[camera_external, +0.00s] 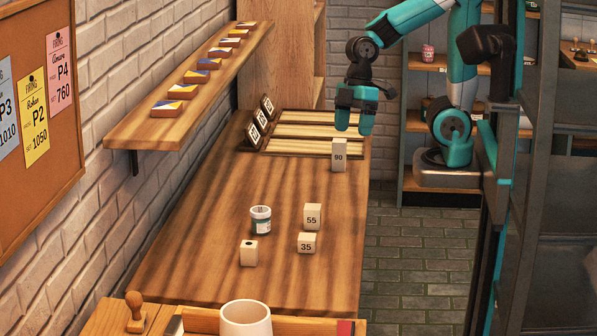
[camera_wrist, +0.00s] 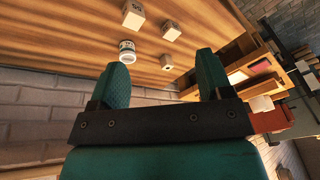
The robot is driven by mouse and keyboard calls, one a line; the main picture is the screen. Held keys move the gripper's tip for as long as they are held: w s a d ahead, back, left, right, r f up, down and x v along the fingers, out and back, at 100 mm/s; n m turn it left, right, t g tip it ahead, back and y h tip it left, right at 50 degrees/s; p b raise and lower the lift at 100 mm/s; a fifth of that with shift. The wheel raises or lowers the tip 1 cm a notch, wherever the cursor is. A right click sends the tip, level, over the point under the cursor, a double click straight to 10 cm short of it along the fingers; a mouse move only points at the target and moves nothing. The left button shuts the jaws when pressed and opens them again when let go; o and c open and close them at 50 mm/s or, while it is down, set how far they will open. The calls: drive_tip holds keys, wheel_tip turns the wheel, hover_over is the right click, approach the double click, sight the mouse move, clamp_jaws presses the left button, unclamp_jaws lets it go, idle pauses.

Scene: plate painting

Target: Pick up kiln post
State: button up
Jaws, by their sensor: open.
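The kiln posts are pale blocks on the wooden table. The tall one marked 90 (camera_external: 339,158) stands at the table's far right, by the slotted tray. One marked 55 (camera_external: 312,213) and a shorter one marked 35 (camera_external: 307,243) stand nearer the front. My gripper (camera_external: 355,122) is open and empty, just above the 90 post and slightly right of it in the external view. In the wrist view my open fingers (camera_wrist: 161,68) have nothing between them.
A small block with a dark dot (camera_external: 249,256) and a labelled jar (camera_external: 261,222) stand near the other blocks. The slotted tray (camera_external: 262,151) with tilted number cards lies at the table's far end. A wall shelf (camera_external: 150,130) with tiles overhangs the left side.

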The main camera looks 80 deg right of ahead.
drive_tip(key=w+d+n+h+p, duration=0.15)
drive_tip(key=w+d, duration=0.25)
drive_tip(key=d, duration=0.4)
drive_tip(key=w+d+n+h, duration=0.1)
drive_tip(key=w+d+n, duration=0.15)
drive_tip(key=d, duration=0.45)
drive_tip(key=n+g+h, duration=0.1)
drive_tip(key=n+h, duration=0.1)
drive_tip(key=n, duration=0.2)
approach(339, 140)
drive_tip(key=f, duration=0.4)
drive_tip(key=d+f, duration=0.1)
drive_tip(key=f, duration=0.2)
drive_tip(key=shift+s, duration=0.1)
drive_tip(key=shift+d+f+p, duration=0.15)
drive_tip(key=shift+f+p, duration=0.05)
drive_tip(key=shift+f, duration=1.25)
drive_tip(key=shift+d+f+p, duration=0.15)
drive_tip(key=shift+f+p, duration=0.05)
drive_tip(key=shift+f, duration=1.25)
drive_tip(key=c, duration=1.2)
drive_tip(key=shift+r, duration=0.1)
